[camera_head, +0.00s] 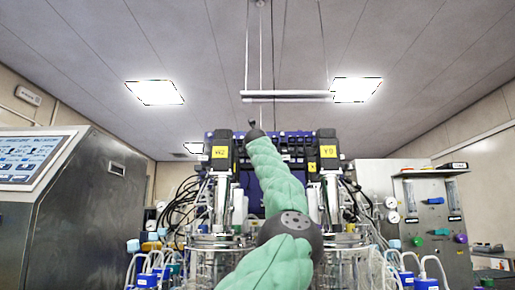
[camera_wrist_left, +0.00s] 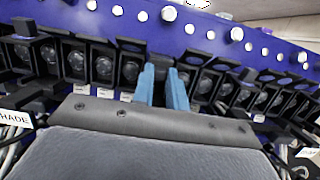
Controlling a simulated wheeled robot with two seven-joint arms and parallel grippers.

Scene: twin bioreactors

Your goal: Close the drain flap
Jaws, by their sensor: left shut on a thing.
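My left gripper (camera_wrist_left: 163,88) shows as two blue fingers at the middle of the left wrist view. They are close together and shut on a small dark part (camera_wrist_left: 160,70) between them, in a row of black fittings. That part may be the drain flap, but I cannot tell for sure. The row runs along a blue panel (camera_wrist_left: 215,28), and several fittings have round glassy faces. In the head view a green arm of mine rises up the middle to the equipment; its fingers are hidden there. My right gripper is not in view.
Twin bioreactors with black heads, the left one (camera_head: 219,152) and the right one (camera_head: 327,150), stand either side of my arm. A grey cabinet with a screen (camera_head: 35,158) fills the left. A metal cabinet (camera_head: 430,205) with gauges stands right. Tubes and blue-capped bottles crowd the front.

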